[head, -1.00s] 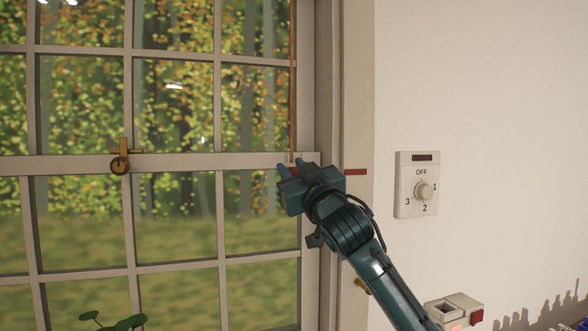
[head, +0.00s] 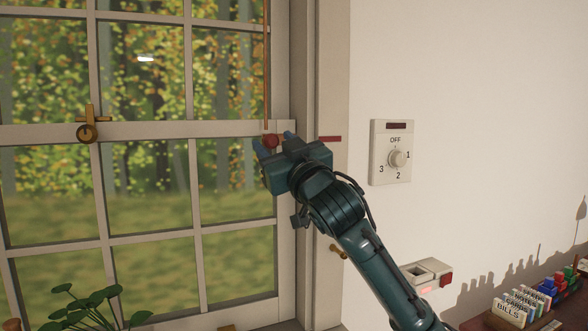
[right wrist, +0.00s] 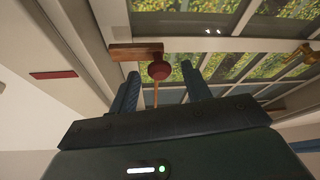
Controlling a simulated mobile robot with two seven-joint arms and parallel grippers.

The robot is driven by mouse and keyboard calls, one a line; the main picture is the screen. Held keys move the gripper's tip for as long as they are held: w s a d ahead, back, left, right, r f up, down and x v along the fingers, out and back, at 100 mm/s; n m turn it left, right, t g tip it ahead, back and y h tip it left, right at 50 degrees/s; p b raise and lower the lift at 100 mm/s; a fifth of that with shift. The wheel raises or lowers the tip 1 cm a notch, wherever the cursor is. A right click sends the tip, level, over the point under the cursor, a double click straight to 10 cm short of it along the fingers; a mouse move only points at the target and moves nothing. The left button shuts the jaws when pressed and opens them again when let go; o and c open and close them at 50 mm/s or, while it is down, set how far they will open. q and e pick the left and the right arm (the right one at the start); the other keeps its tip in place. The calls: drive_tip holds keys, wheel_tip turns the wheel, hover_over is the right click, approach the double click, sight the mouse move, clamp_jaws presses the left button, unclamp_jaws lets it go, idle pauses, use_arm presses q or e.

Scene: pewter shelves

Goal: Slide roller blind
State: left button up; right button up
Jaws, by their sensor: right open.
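A thin orange-brown cord (head: 266,60) hangs down in front of the window's right side. A dark red knob (head: 271,141) shows at its lower end, and the knob also shows in the right wrist view (right wrist: 158,71). My right gripper (head: 276,143) is open, with its two blue fingertips on either side of the knob. In the right wrist view the knob sits between the fingertips with gaps at both sides, and a wooden bar (right wrist: 137,51) lies just behind it. I see no blind fabric. My left gripper is not in view.
A red strip (head: 330,139) marks the window frame's right side. A dial switch (head: 391,152) and a small white box (head: 427,274) are on the wall. A brass latch (head: 87,128) sits on the window; a plant (head: 90,302) and a file box (head: 515,308) stand below.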

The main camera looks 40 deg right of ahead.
use_arm(q)
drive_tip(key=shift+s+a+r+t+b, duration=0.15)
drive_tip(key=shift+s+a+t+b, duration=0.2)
drive_tip(key=shift+b, duration=0.5)
use_arm(e)
drive_tip(key=v, duration=0.9)
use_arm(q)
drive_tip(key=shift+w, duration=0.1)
